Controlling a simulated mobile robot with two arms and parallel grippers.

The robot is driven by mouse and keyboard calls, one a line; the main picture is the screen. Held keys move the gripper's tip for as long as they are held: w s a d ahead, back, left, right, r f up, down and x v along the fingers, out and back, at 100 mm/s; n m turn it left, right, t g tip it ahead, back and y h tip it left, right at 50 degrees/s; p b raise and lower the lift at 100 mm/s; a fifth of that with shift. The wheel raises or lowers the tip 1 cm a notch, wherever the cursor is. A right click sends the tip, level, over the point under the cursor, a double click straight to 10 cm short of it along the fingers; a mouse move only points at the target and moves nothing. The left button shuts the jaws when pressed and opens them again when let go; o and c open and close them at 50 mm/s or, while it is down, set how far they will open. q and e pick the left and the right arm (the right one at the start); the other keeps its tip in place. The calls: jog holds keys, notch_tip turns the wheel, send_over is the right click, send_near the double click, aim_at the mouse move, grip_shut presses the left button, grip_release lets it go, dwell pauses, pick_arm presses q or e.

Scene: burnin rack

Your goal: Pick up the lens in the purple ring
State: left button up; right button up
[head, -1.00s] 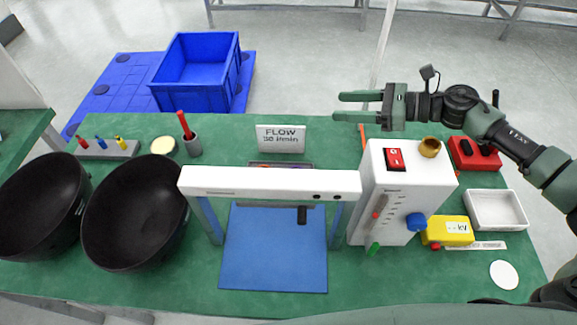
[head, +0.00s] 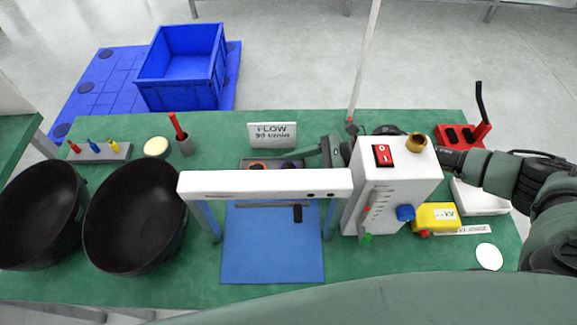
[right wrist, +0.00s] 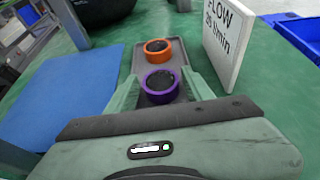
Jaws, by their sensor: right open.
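The lens in the purple ring (right wrist: 160,84) sits on a grey tray (right wrist: 136,58) in the right wrist view, nearest to my gripper. A lens in an orange ring (right wrist: 158,49) sits just beyond it on the same tray. My right gripper (right wrist: 160,90) is open, with one finger on each side of the purple ring; I cannot tell whether they touch it. In the head view the right gripper (head: 308,153) reaches in from the right behind the white frame, and the purple ring is mostly hidden. My left gripper is not in view.
A white frame (head: 265,184) stands over a blue mat (head: 272,255) in front of the tray. The FLOW sign (head: 272,135) stands close behind the tray. A white control box (head: 395,190) stands beside my right arm. Two black bowls (head: 135,215) are at the left.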

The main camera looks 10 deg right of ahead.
jog(key=c, duration=1.1)
